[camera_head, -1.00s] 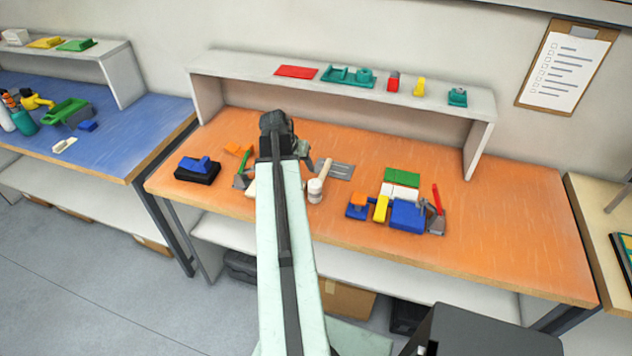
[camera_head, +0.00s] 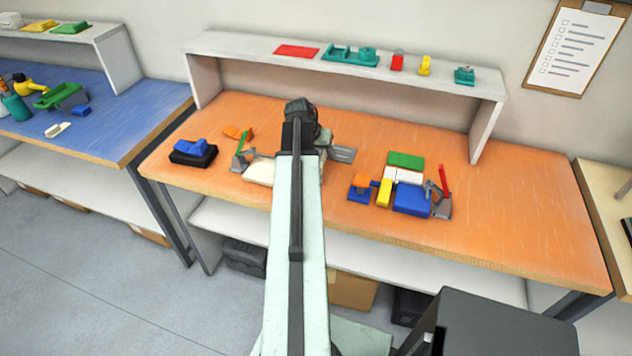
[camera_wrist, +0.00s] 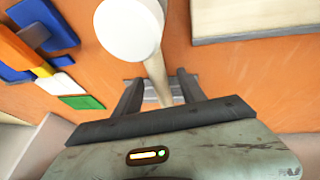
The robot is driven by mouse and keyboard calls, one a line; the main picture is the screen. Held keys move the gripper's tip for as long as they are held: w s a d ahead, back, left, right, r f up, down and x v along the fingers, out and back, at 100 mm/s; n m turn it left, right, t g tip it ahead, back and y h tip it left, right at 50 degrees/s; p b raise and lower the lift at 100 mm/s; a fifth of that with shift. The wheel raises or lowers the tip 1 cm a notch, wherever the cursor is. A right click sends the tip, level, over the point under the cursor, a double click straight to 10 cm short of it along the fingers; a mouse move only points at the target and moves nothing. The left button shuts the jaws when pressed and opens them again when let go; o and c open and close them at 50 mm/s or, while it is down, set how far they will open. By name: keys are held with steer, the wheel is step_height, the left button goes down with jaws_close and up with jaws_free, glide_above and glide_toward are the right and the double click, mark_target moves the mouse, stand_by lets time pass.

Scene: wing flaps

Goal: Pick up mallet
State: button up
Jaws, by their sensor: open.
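The mallet has a round white head (camera_wrist: 128,30) and a pale wooden handle (camera_wrist: 157,75) in the wrist view. The head is at the top, and the handle runs down between my fingers. My gripper (camera_wrist: 158,80) is open, with one dark finger on each side of the handle. I cannot tell whether either finger touches it. In the head view, my arm hides the mallet, and my gripper (camera_head: 322,140) is mostly hidden over the orange workbench (camera_head: 500,200).
Blue, yellow, white and green blocks (camera_head: 411,200) stand further right. A cream block (camera_head: 258,170) and a black-and-blue block (camera_head: 193,153) are to the left. A raised shelf (camera_head: 440,84) spans the back. The bench's right side is clear.

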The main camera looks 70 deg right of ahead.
mark_target(323, 154)
jaws_close()
step_height(323, 154, up, 12)
steer(key=p, duration=1.2)
steer(key=shift+f, duration=0.15)
